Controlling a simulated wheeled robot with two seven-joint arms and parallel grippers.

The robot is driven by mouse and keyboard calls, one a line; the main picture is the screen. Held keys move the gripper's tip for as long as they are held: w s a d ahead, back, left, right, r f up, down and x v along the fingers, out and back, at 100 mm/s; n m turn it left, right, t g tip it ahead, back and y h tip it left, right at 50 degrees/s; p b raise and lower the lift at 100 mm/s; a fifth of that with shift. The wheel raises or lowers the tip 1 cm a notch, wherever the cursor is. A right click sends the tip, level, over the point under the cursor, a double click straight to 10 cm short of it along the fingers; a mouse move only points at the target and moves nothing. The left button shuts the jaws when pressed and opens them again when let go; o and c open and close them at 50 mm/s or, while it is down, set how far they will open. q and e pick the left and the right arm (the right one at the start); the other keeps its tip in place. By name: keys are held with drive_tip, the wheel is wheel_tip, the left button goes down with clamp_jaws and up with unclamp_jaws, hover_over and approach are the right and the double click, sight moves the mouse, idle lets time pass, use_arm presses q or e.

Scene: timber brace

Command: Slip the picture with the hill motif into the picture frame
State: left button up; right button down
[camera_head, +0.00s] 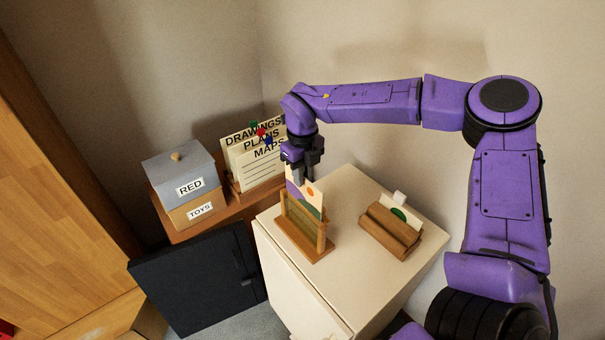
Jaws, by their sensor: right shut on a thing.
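The picture frame (304,241) is wooden and stands upright on its base on the white cabinet top. A picture (311,195) with an orange dot and coloured bands, which look like the hill motif, stands upright at the frame, its upper part showing above it. Its lower part is hidden by the frame, so I cannot tell how deep it sits. My right gripper (300,177) comes down from above and is shut on the picture's upper left edge. My left gripper is not in view.
A wooden holder (390,232) with a card bearing a green shape stands at the right on the white cabinet (343,279). A dark panel (200,281) stands left of the cabinet.

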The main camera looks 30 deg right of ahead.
sight(303, 205)
drive_tip(key=shift+f, duration=0.2)
idle(0.4)
drive_tip(key=shift+f+b, duration=3)
drive_tip(key=shift+f, duration=1.55)
drive_tip(key=shift+c, duration=2.4)
unclamp_jaws()
drive_tip(key=shift+r, duration=0.15)
wheel_tip(303, 205, up, 8)
drive_tip(key=p, duration=0.7)
